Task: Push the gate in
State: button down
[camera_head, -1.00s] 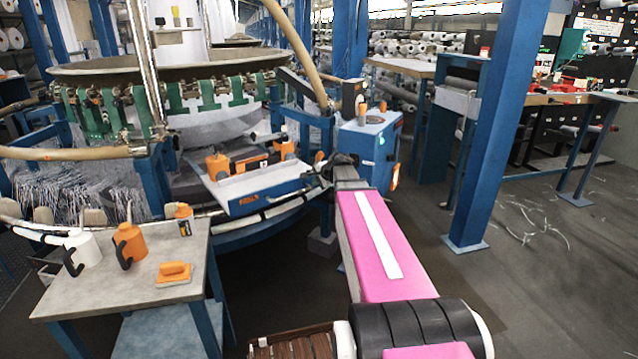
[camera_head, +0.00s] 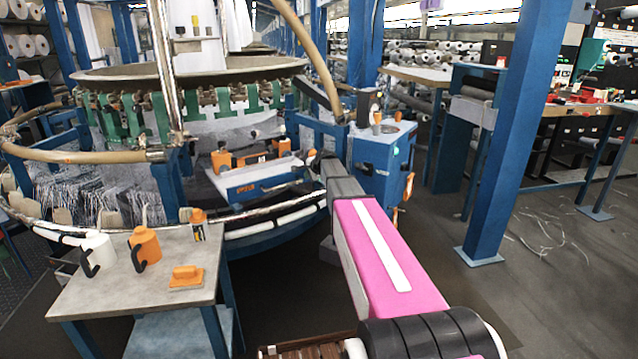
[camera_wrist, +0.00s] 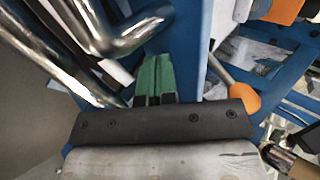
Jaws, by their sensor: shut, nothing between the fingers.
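The gate appears to be the blue panel (camera_head: 262,186) with a pale top and orange fittings, low at the front of the loom ring in the head view. My arm reaches to its right end. My gripper (camera_head: 316,160) is small there and its fingertips are largely hidden. In the wrist view my gripper (camera_wrist: 155,62) shows two green fingers shut together with nothing between them. A blue surface lies close to the fingertips; I cannot tell whether they touch it or whether it is the gate.
A blue control box (camera_head: 384,160) stands just right of my arm's end. Shiny metal tubes (camera_wrist: 115,30) run close left of my fingers. A side table (camera_head: 115,290) with oil cans stands at front left. A blue post (camera_head: 500,140) rises at right, with open floor beyond.

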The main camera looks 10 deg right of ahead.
aim_at(281, 153)
jog(key=w+a, duration=0.3)
jog(key=w, duration=0.5)
jog(key=w+a, duration=0.3)
jog(key=w, duration=0.5)
jog(key=w+a, duration=0.4)
jog(key=w, duration=0.5)
jog(key=shift+w+a, duration=0.3)
jog(key=shift+w, duration=0.35)
